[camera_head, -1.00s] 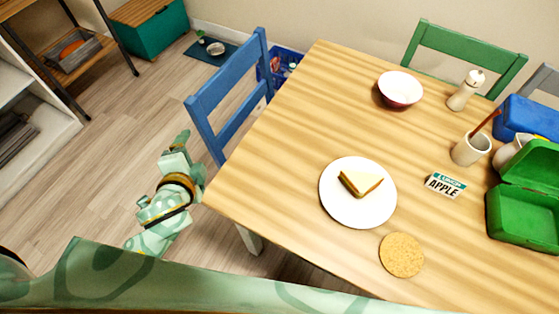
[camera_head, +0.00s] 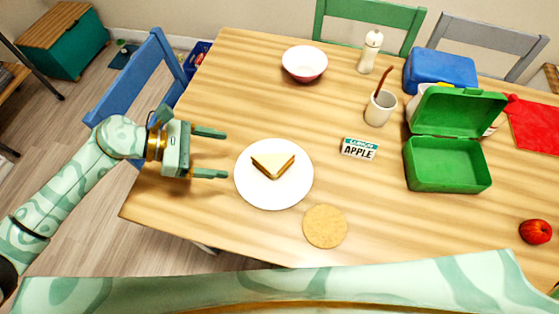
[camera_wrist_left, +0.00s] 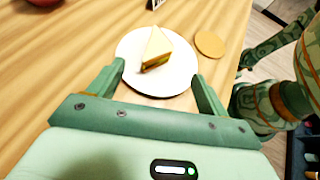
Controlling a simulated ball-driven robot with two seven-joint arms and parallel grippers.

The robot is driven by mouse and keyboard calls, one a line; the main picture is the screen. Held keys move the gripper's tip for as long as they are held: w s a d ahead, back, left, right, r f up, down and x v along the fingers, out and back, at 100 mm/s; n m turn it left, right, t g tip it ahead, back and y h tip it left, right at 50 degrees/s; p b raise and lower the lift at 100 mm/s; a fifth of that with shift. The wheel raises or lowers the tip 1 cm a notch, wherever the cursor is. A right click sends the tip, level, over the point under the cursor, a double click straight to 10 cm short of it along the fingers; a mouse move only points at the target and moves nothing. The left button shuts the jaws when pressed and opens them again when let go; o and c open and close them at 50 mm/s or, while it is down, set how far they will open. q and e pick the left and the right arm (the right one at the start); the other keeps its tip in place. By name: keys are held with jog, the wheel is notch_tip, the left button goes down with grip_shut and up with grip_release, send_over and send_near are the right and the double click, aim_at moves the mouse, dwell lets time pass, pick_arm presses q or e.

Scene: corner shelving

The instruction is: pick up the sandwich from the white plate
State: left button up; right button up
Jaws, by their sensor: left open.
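A triangular sandwich (camera_head: 271,167) lies on the white plate (camera_head: 289,196) near the table's front left. My left gripper (camera_head: 226,154) is open, its two fingers pointing right toward the plate's left edge, with nothing between them. In the left wrist view the sandwich (camera_wrist_left: 157,50) and the plate (camera_wrist_left: 131,77) appear just beyond the open fingers (camera_wrist_left: 158,84). My right gripper does not show in the frames.
A round cork coaster (camera_head: 325,226) lies right of the plate's front. A blue chair (camera_head: 134,78) is at the left.

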pick_arm(q)
send_near(272, 163)
jog(key=x, duration=0.4)
jog(key=shift+w+d+b, duration=0.1)
jog(key=shift+d+b, duration=0.25)
jog(key=shift+d, duration=0.05)
jog(key=b+x, duration=0.1)
jog(key=x, duration=0.4)
jog(key=shift+d+f, duration=0.2)
jog(key=shift+f, duration=0.15)
jog(key=c, duration=0.7)
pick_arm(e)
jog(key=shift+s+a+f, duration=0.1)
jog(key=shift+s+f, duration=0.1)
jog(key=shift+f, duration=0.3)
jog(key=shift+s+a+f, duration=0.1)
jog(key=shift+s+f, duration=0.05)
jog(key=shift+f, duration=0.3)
